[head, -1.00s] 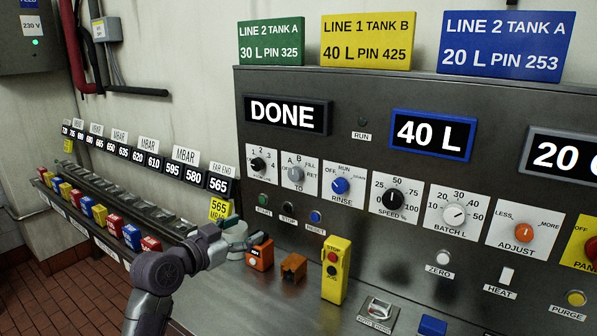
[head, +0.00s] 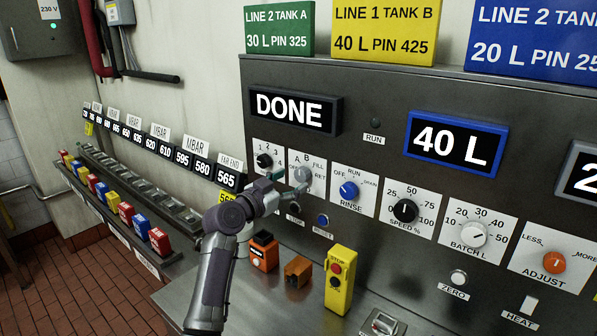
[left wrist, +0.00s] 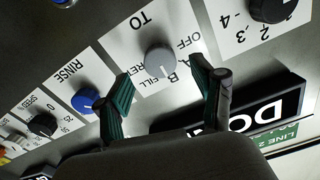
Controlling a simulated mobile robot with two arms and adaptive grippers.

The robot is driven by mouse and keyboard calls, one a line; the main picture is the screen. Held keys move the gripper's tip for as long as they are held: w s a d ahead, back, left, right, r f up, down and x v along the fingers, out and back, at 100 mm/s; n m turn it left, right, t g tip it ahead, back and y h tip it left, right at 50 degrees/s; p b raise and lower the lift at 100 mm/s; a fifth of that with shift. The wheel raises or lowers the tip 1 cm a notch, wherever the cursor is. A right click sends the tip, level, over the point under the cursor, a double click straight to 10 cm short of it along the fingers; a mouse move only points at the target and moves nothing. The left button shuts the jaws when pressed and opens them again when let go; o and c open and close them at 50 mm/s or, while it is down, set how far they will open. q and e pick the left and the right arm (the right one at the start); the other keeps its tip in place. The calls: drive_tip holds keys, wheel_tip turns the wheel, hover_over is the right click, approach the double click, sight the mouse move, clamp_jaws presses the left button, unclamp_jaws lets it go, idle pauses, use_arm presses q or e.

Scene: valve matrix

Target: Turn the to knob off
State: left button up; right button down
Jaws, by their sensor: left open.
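The TO knob (head: 302,174) is a grey round knob on a white plate (head: 319,165) marked OFF, A, B, FILL and RET. In the left wrist view the grey knob (left wrist: 160,61) sits on its plate, between and just beyond my fingertips. I cannot make out which mark it points to. My left gripper (head: 288,182) is open in front of the TO plate, partly covering its lower left. In the left wrist view its two green fingers (left wrist: 162,76) stand apart on either side of the knob, with no clear contact. My right gripper is not in view.
The numbered knob (head: 264,160) is close on the left and the blue RINSE knob (head: 348,190) close on the right. Below are small push buttons (head: 323,220). An orange box (head: 264,251) and a yellow STOP/JOG box (head: 340,280) stand on the metal shelf.

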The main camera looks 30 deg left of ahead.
sight(300, 176)
use_arm(q)
drive_tip(key=shift+w+d+r, duration=0.1)
drive_tip(key=shift+w, duration=1.1)
drive_tip(key=shift+w+p, duration=0.35)
drive_tip(key=shift+w, duration=0.2)
drive_tip(key=shift+c, duration=0.8)
drive_tip(key=c, duration=1)
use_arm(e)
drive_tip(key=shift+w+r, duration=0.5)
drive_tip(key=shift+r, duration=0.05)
